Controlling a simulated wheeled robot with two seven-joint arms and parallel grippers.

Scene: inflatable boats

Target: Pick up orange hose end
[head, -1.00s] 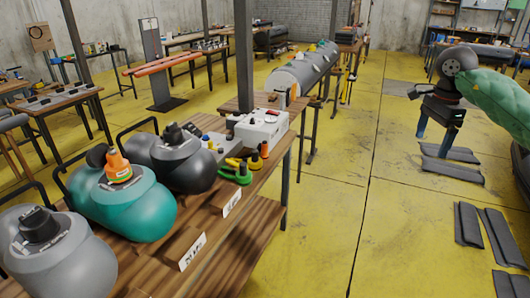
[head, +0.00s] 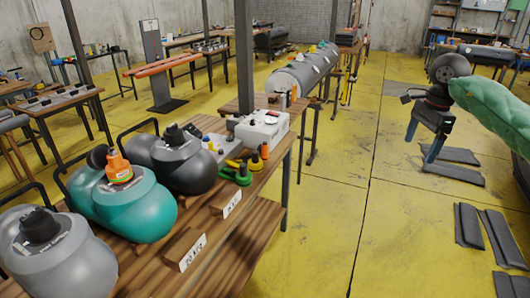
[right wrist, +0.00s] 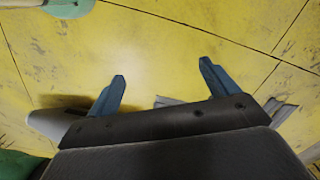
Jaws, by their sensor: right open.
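An orange fitting (head: 118,168), possibly the orange hose end, sits on top of the teal pump (head: 145,212) on the wooden bench at left in the head view. Small orange-topped pieces (head: 264,150) stand beside a green and yellow item (head: 236,172) farther along the bench. I cannot tell for certain which is the hose end. My right gripper (head: 424,146) is open and empty, fingers down, above the yellow floor, well right of the bench. In the right wrist view its two blue fingers (right wrist: 162,72) are spread over bare floor. My left gripper is not in view.
Grey pumps (head: 60,255) (head: 183,162) flank the teal one. A white box (head: 262,130) stands at the bench's far end. Dark grey slabs (head: 466,225) lie on the floor. Floor between bench and slabs is clear.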

